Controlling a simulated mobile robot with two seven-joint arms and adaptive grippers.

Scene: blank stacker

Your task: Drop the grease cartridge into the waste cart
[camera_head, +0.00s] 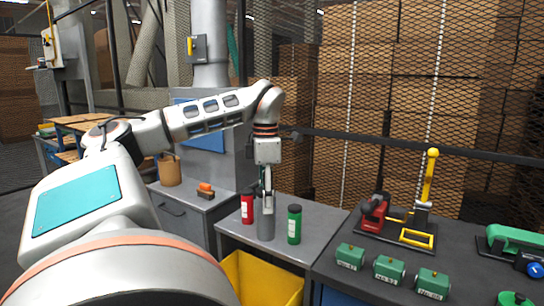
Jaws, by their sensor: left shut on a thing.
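My left gripper (266,204) points straight down and is shut on the upper part of a plain grey cylinder (266,226), which I take for the grease cartridge. The cylinder is upright, between a red cartridge (247,208) and a green cartridge (294,225) with a pale label. I cannot tell whether its base touches the grey table. A yellow open container (262,283), perhaps the waste cart, shows at the bottom, below the table's front edge; its lower part is out of frame. My right gripper is not in view.
The grey table (325,217) has free room right of the green cartridge. Several green blocks (389,269) and a red tool with a yellow lever (376,214) occupy the dark bench on the right. An orange-topped item (205,190) and brown pot (169,170) stand left.

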